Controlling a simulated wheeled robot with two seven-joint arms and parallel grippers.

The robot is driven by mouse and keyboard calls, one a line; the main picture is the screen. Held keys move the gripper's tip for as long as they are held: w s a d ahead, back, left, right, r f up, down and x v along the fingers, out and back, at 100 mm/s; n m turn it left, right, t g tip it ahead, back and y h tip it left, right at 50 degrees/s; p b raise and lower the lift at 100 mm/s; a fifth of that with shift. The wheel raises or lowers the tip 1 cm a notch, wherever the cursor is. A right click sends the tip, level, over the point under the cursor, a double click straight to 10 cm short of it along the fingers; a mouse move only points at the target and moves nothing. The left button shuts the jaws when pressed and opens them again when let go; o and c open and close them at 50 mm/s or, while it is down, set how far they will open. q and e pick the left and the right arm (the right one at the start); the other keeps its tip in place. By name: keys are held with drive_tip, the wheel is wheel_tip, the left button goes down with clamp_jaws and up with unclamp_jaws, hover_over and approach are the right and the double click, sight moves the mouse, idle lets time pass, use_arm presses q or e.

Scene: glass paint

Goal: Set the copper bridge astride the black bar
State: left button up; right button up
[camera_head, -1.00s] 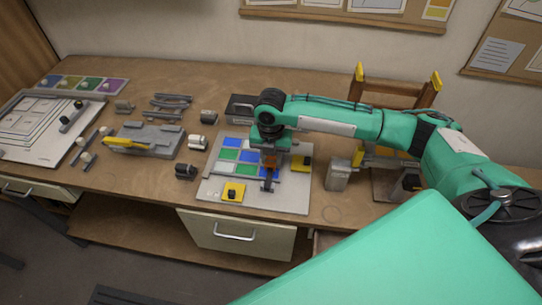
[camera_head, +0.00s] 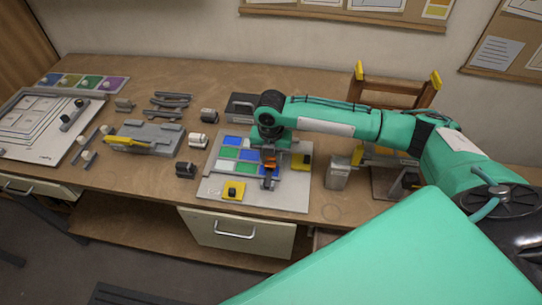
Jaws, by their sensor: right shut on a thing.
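My right gripper (camera_head: 269,178) points down over the board of blue, green and white panes, near its right side. Its jaws are shut. An orange-brown piece, seemingly the copper bridge (camera_head: 269,157), shows at the gripper, partly hidden by the wrist and fingers. I cannot tell whether it touches the board. A dark bar-like shape shows low at the fingertips, too small to tell from the fingers, so I cannot place the black bar surely. My left gripper is out of view.
A grey fixture (camera_head: 160,138) and small dark and white pieces lie left.

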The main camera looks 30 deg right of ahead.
drive_tip(key=shift+f, duration=0.75)
drive_tip(key=o, duration=1)
drive_tip(key=shift+o, duration=0.2)
drive_tip(key=shift+r+p, duration=3.55)
drive_tip(key=shift+p, duration=0.15)
drive_tip(key=shift+f, duration=0.1)
